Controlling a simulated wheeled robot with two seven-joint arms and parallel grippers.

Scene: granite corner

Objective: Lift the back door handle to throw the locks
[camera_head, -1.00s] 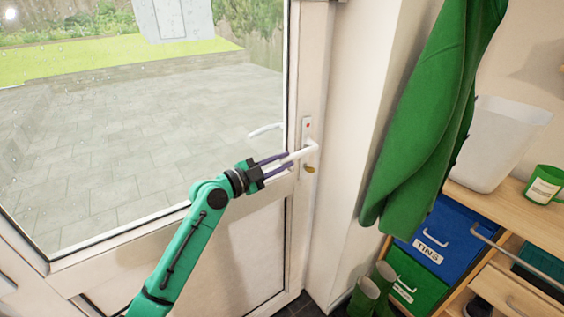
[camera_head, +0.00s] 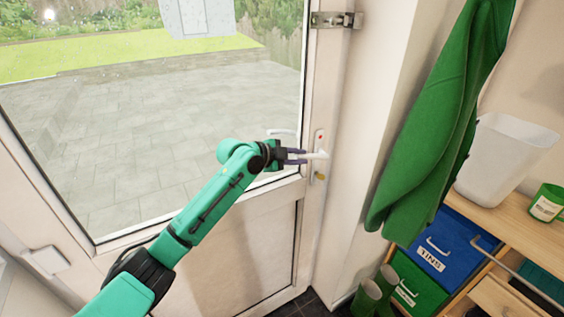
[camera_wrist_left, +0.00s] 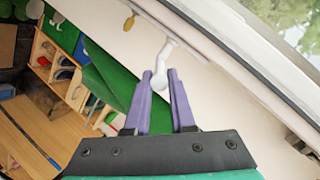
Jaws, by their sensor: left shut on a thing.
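The back door (camera_head: 243,253) is white, with a large glass pane, and looks closed. Its white lever handle (camera_head: 317,155) points left from a narrow plate (camera_head: 319,138) with a red mark. The lever looks about level in the head view. My left gripper (camera_head: 299,157) has purple fingers and is shut on the lever's free part. In the left wrist view the white handle (camera_wrist_left: 166,52) runs down between the fingertips of the left gripper (camera_wrist_left: 160,80), its end partly hidden. My right gripper is out of view.
A brass key or cylinder (camera_head: 320,176) sits below the handle. A green coat (camera_head: 420,130) hangs right of the door. Beyond it are a shelf unit with blue (camera_head: 435,238) and green boxes, a white bin (camera_head: 500,160) and green boots (camera_head: 368,297).

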